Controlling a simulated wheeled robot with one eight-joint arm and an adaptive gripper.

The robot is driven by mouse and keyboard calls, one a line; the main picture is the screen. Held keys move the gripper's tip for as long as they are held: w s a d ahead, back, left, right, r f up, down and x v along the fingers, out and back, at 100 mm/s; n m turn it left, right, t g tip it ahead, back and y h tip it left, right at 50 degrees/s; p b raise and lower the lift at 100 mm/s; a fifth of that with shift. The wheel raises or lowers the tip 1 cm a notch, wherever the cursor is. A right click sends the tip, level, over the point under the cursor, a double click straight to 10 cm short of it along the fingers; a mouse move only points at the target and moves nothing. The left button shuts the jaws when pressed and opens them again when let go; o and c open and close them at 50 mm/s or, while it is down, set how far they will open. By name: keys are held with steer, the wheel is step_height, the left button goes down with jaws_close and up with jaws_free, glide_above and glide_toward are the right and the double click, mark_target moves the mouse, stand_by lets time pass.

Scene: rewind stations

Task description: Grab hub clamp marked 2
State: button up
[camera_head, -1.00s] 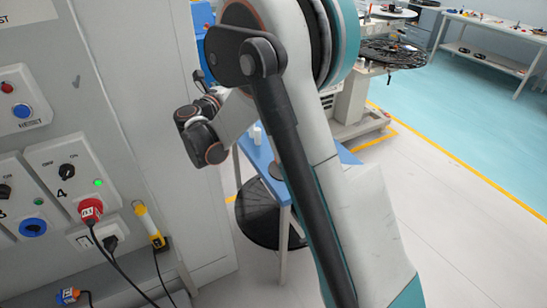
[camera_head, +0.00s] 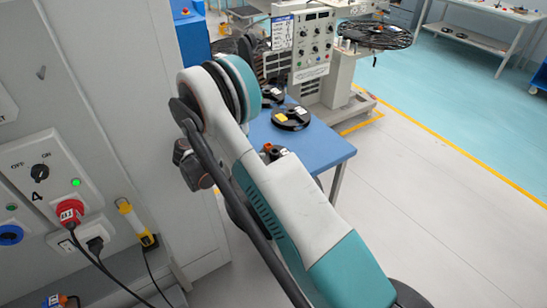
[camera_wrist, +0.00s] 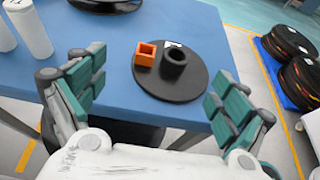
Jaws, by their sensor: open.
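In the wrist view my gripper (camera_wrist: 160,68) is open, its two green-padded fingers spread wide with nothing between the pads. Ahead of it a flat black disc with a raised black hub (camera_wrist: 176,64) lies near the edge of the blue table (camera_wrist: 68,70). An orange square hollow block (camera_wrist: 146,54) stands on the disc beside the hub. A small white label with a dark mark shows behind the hub; I cannot read it. In the head view my arm hides my gripper, and the dark hub with orange (camera_head: 271,152) shows partly beside the arm. No number 2 is readable.
White cylinders (camera_wrist: 30,28) stand at the table's left. Another black disc (camera_wrist: 105,4) lies at the back. The head view shows a labelled black disc (camera_head: 291,117) farther along the table. Stacked reels (camera_wrist: 290,45) stand at right. A grey cabinet (camera_head: 80,80) stands close left.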

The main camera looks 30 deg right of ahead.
steer(key=b+x, duration=0.1)
steer(key=x, duration=0.4)
steer(key=b+x, duration=0.1)
steer(key=x, duration=0.1)
steer(key=shift+s+d+f+b, duration=0.1)
steer(key=shift+s+d+b, duration=0.15)
steer(key=shift+d+b, duration=0.05)
steer(key=c, duration=1.4)
